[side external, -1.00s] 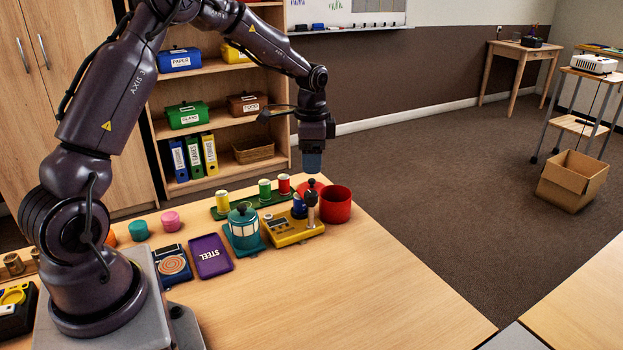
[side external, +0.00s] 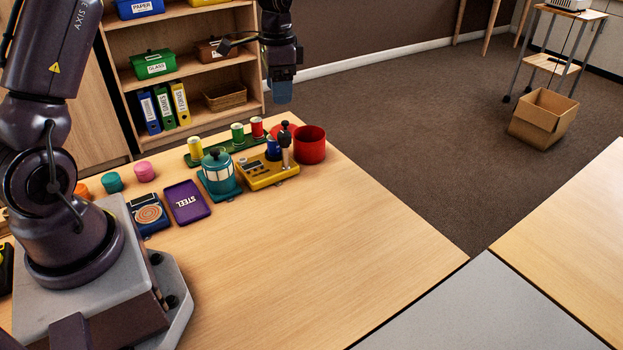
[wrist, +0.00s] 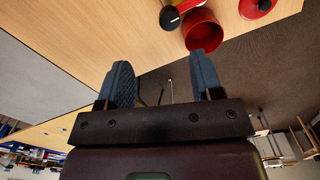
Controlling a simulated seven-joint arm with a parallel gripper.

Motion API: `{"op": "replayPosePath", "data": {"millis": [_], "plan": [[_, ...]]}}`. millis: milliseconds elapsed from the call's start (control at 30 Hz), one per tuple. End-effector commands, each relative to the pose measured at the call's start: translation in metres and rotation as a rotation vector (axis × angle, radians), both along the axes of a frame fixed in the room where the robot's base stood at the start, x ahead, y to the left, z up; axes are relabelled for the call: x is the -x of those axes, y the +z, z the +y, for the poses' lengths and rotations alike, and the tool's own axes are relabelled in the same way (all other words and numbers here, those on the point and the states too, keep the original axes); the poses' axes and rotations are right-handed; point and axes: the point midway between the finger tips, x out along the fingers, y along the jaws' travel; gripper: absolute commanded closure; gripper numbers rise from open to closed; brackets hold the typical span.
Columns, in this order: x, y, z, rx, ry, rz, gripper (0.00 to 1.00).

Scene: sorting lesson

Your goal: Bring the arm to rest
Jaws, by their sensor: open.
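My gripper (side external: 283,92) hangs in the air, fingers down, beyond the back of the wooden table and above the red pot's height in the side external view. In the wrist view its two blue-grey fingers (wrist: 161,66) are spread apart with nothing between them. The table (side external: 330,225) carries a red pot (side external: 314,147), which also shows just beyond the fingers in the wrist view (wrist: 205,35). No held object shows in either view.
A yellow device (side external: 262,177) with a dark-knobbed lever, a teal lidded jar (side external: 217,172), a purple STEEL tray (side external: 187,202) and a green can rack (side external: 211,152) stand near the pot. A shelf (side external: 190,75) is behind. The table's right part is clear.

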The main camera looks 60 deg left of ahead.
Motion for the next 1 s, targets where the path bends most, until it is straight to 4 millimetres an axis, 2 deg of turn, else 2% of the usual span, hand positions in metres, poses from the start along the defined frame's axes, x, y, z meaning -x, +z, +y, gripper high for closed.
{"op": "replayPosePath", "data": {"millis": [33,300,500,700,833,1000], "plan": [[0.014,0.002,-0.005,0.0,0.064,0.012,0.4],[0.071,0.05,-0.055,-0.041,0.28,-0.051,0.4],[0.126,0.086,-0.098,-0.044,0.39,-0.165,0.4],[0.181,0.106,-0.134,0.0,0.429,-0.303,0.4],[0.206,0.113,-0.149,0.038,0.397,-0.386,0.4],[0.219,0.126,-0.16,0.072,0.344,-0.474,0.4]]}}
